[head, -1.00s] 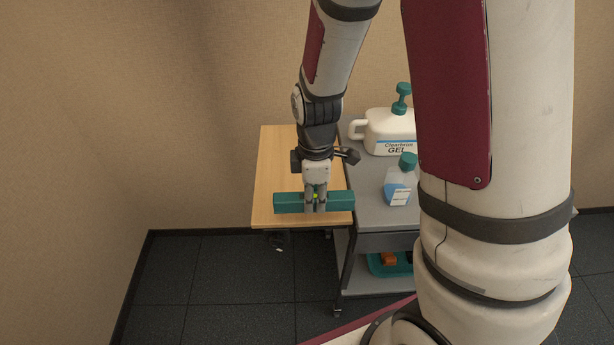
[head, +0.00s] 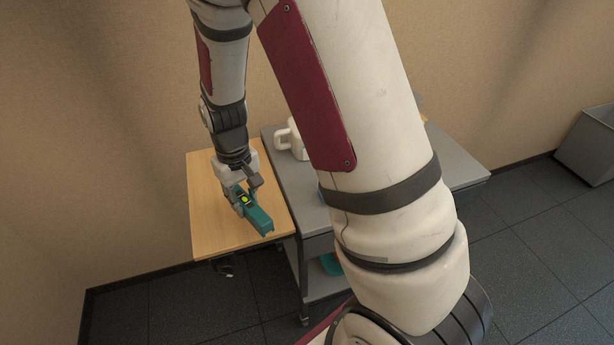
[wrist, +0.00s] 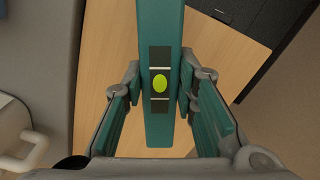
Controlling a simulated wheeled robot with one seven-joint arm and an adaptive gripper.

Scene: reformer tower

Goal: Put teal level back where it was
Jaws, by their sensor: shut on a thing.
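The teal level (head: 258,219) is a long bar with a yellow-green vial at its middle. My gripper (head: 241,200) is shut on it near the vial, over the light wooden leaf (head: 212,226) beside the grey cart. In the wrist view the level (wrist: 161,28) runs up and down the picture between my gripper's fingers (wrist: 160,88), with wood behind it. In the head view it points toward the lower right. I cannot tell whether the level touches the wood.
The grey cart top (head: 286,158) adjoins the wood on the right. A white jug (head: 290,138) stands on it, partly hidden by my arm. A grey bin (head: 588,145) stands on the floor at far right. Much of the wooden leaf is bare.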

